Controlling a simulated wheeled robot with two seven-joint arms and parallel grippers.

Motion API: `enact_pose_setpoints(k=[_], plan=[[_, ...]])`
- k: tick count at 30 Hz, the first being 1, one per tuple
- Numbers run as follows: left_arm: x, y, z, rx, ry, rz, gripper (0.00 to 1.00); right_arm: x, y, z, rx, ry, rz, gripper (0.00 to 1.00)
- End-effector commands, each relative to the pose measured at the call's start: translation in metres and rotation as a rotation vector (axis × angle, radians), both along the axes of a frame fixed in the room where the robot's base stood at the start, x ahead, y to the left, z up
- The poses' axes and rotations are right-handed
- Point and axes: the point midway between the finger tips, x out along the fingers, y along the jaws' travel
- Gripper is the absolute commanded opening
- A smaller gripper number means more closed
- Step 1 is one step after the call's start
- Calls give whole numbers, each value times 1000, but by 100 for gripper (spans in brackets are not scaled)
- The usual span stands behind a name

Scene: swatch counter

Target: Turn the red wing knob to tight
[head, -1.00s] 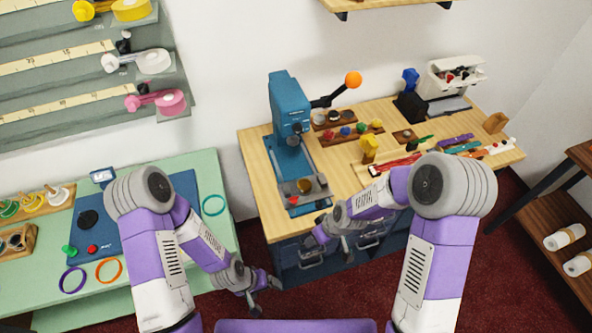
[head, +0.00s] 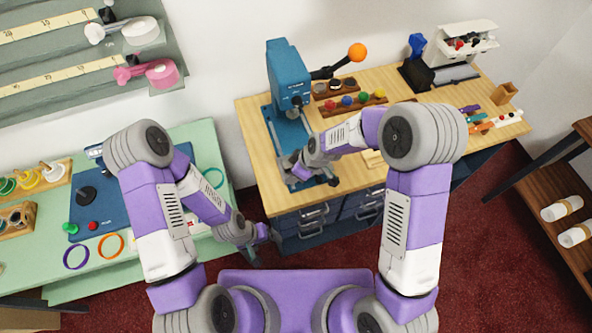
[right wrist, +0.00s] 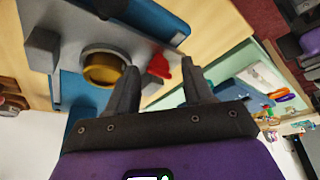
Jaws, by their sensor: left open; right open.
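The red wing knob (right wrist: 159,65) shows in the right wrist view, on a grey metal fixture (right wrist: 128,45) beside a brass round piece (right wrist: 103,69). My right gripper (right wrist: 160,75) is open, and the knob appears between its fingertips or just beyond them; I cannot tell if they touch. In the head view my right gripper (head: 305,170) is over the front of the blue press's base and hides the knob. The blue press (head: 287,75) stands upright on the wooden counter. My left gripper (head: 265,247) is open and empty, low in front of the gap between the counters.
The press lever ends in an orange ball (head: 357,52). A rack of coloured knobs (head: 352,104) stands right of the press on the wooden counter (head: 258,135). A shelf with white rolls (head: 562,208) is at right.

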Motion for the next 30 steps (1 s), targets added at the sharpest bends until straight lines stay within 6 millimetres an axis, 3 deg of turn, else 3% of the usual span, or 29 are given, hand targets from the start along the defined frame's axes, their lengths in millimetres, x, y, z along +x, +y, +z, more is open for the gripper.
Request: enact_pose_setpoints(k=[6, 17, 30], plan=[[0, 0, 0, 0, 0, 0, 81, 0, 0, 0, 0, 0, 0, 51], [0, 0, 0, 0, 0, 0, 81, 0, 0, 0, 0, 0, 0, 0], [0, 0, -1, 0, 0, 0, 81, -1, 2, 0, -2, -1, -90, 0]])
